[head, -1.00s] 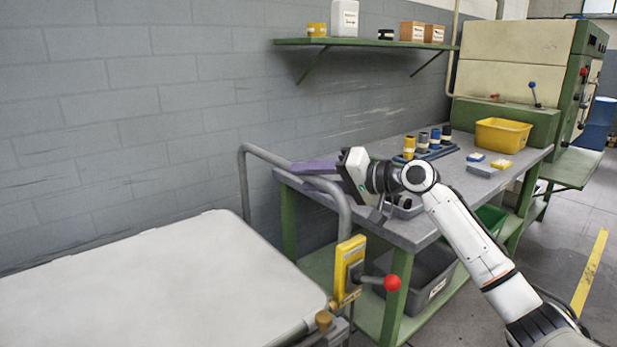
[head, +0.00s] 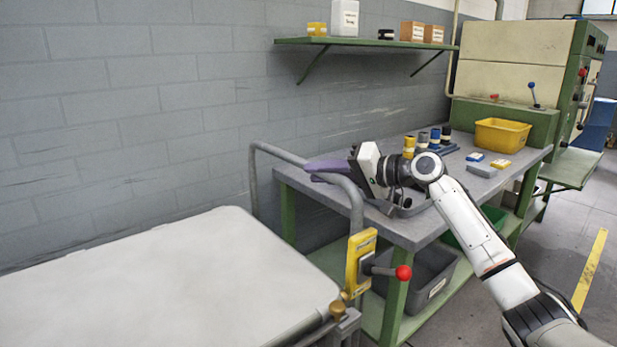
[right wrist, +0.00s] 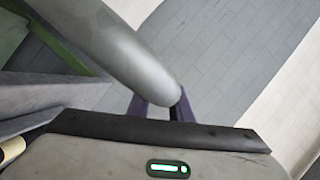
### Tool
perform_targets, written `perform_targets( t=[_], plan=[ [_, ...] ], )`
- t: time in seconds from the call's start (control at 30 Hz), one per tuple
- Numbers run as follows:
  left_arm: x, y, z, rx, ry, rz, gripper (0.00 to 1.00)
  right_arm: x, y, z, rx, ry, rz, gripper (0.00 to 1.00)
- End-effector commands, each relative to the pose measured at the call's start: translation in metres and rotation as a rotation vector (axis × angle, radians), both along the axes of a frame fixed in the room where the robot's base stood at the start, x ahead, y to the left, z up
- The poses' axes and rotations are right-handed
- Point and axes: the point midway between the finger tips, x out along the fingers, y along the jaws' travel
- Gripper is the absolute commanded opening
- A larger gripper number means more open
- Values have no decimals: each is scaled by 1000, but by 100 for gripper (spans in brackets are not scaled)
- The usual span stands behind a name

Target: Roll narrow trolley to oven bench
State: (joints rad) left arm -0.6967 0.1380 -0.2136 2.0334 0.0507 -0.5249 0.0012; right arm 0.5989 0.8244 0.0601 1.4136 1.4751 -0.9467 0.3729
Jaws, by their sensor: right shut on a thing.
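The narrow trolley (head: 150,285) has a pale flat top and fills the lower left of the head view. Its grey tubular push handle (head: 285,156) rises at its right end; the bar also crosses the right wrist view (right wrist: 115,45). My right gripper (head: 325,168) has purple fingers, shut on the handle's top bar; the fingertips are partly hidden behind it in the wrist view. A yellow plate (head: 360,255) with a red-knobbed lever (head: 403,272) is fixed by the handle's near post. The grey-topped green bench (head: 425,228) stands just right of the handle. My left gripper is not in view.
A cream and green machine (head: 515,65) stands beyond the bench, which bears a yellow bin (head: 502,133) and several small items. A grey bin (head: 425,275) sits on its lower shelf. The wall with a shelf (head: 380,42) runs behind. Floor is free at right, near a yellow line (head: 590,268).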

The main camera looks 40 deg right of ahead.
Motion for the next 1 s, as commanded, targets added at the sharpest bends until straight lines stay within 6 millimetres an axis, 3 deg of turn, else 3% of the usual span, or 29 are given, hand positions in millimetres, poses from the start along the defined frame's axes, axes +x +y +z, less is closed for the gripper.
perform_targets(
  t=[0.03, 0.33, 0.37, 0.47, 0.77, 1.0],
  plan=[
    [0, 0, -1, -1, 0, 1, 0, 1, -13, 2, -5, -8, -19, 0],
    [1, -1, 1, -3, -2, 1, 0, 1, -16, 3, -6, -10, -19, 0],
    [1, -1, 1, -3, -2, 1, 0, 1, -16, 3, -6, -9, -19, 23],
    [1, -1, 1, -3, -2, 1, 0, 1, -14, 2, -6, -8, -16, 38],
    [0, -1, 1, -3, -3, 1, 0, 0, -10, 2, -4, -6, -8, 38],
    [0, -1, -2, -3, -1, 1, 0, -28, -24, 6, -8, -5, -10, 38]
  ],
)
